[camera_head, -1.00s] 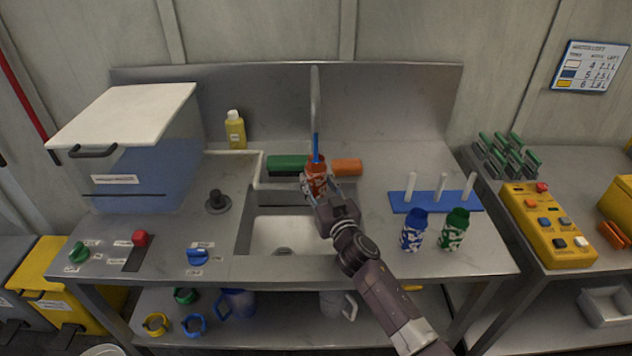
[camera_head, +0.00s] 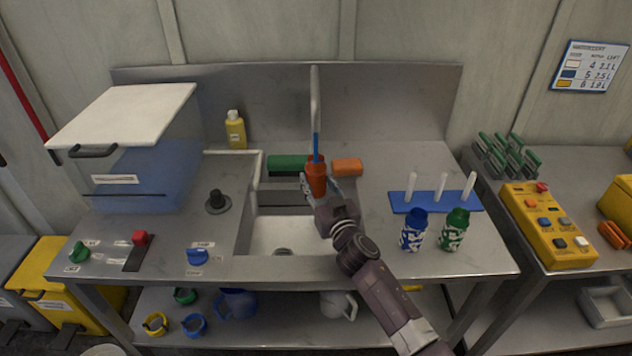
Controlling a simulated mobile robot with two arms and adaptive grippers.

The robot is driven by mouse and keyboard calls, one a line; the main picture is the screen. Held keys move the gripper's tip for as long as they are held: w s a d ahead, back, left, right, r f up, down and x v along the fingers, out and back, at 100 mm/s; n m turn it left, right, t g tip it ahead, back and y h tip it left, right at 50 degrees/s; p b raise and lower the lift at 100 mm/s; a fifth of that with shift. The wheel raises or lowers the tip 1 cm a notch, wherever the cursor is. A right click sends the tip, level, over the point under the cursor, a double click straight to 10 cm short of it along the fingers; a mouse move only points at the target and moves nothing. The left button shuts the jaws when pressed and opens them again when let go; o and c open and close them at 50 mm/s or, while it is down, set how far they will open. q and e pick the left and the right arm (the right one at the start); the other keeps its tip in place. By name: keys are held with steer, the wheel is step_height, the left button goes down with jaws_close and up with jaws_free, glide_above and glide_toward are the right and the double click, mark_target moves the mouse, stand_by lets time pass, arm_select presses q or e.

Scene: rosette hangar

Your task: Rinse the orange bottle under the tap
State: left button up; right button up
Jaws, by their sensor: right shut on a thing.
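The orange bottle (camera_head: 316,178) is upright above the sink (camera_head: 283,232), held in my right gripper (camera_head: 317,187), which is shut on it. The tap (camera_head: 316,100) stands behind, and a blue stream (camera_head: 316,146) comes down from it to the bottle's top. The bottle's lower part is partly hidden by the gripper. My left gripper is not in view.
A blue bottle (camera_head: 414,232) and a green bottle (camera_head: 454,230) stand right of the sink, before a blue peg rack (camera_head: 436,203). Green (camera_head: 287,165) and orange (camera_head: 347,167) rolls lie behind the sink. A lidded tank (camera_head: 150,165) and a blue knob (camera_head: 198,256) are at left.

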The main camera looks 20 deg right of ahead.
mark_target(315, 185)
steer(key=shift+s+a+r+p, duration=0.1)
steer(key=shift+s+a+p, duration=0.15)
steer(key=shift+s, duration=0.6)
steer(key=shift+s+a+p, duration=0.2)
steer(key=shift+s, duration=0.6)
steer(key=shift+s+a+p, duration=0.1)
steer(key=shift+s+a, duration=0.15)
steer(key=shift+s, duration=0.65)
steer(key=shift+s+a+p, duration=0.15)
steer(key=shift+s+a, duration=0.1)
steer(key=shift+s, duration=0.7)
steer(key=shift+s+a+p, duration=0.1)
steer(key=shift+s+a, duration=0.15)
steer(key=shift+s, duration=0.65)
steer(key=shift+w, duration=0.1)
